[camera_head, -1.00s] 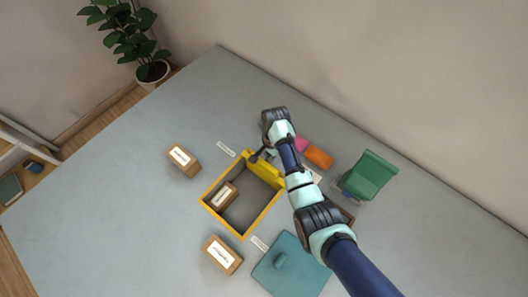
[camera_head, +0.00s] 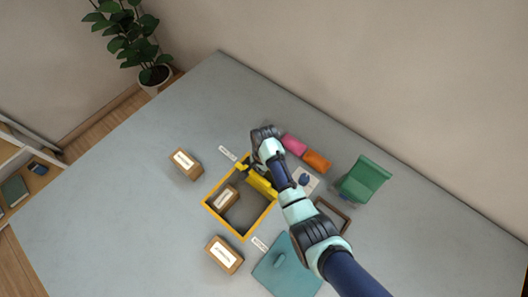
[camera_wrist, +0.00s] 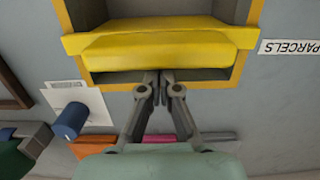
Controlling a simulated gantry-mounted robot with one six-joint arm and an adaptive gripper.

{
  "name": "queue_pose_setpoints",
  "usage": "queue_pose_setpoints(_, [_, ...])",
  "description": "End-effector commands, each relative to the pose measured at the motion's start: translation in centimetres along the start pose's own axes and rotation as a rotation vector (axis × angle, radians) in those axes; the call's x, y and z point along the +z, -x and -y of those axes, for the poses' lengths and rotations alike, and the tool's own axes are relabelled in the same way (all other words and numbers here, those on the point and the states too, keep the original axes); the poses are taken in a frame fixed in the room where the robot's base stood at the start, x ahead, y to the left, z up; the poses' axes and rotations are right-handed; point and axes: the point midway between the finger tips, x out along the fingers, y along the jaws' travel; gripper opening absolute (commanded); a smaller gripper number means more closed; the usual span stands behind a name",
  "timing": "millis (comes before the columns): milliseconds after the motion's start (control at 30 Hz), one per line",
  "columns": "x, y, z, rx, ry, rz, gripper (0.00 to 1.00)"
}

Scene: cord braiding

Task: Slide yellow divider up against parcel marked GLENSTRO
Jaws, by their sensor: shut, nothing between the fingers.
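The yellow divider (camera_head: 262,184) lies across a yellow-rimmed tray (camera_head: 222,226), near its upper right end. It also shows in the wrist view (camera_wrist: 165,52). A brown parcel (camera_head: 225,198) with a white label sits inside the tray at the left, apart from the divider with bare grey floor between. Its lettering is too small to read. My gripper (camera_wrist: 160,84) is shut and empty, its fingertips at the middle of the divider's side that faces away from the parcel. Whether they touch it I cannot tell. The arm hides the fingertips in the head view.
Two labelled parcels (camera_head: 185,163) (camera_head: 224,255) stand outside the tray. Right of it are pink (camera_head: 294,145) and orange (camera_head: 317,160) blocks, a green object (camera_head: 363,180) and a blue item on white paper. A teal panel (camera_head: 285,272) lies in front. The table's left is clear.

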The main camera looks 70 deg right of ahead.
Motion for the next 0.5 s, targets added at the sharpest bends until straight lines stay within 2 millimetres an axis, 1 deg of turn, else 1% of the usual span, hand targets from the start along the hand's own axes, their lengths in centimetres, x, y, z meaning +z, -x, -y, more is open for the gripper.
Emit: queue_pose_setpoints(500, [2.7, -0.1, 0.0, 0.001, 0.002, 0.001, 0.00])
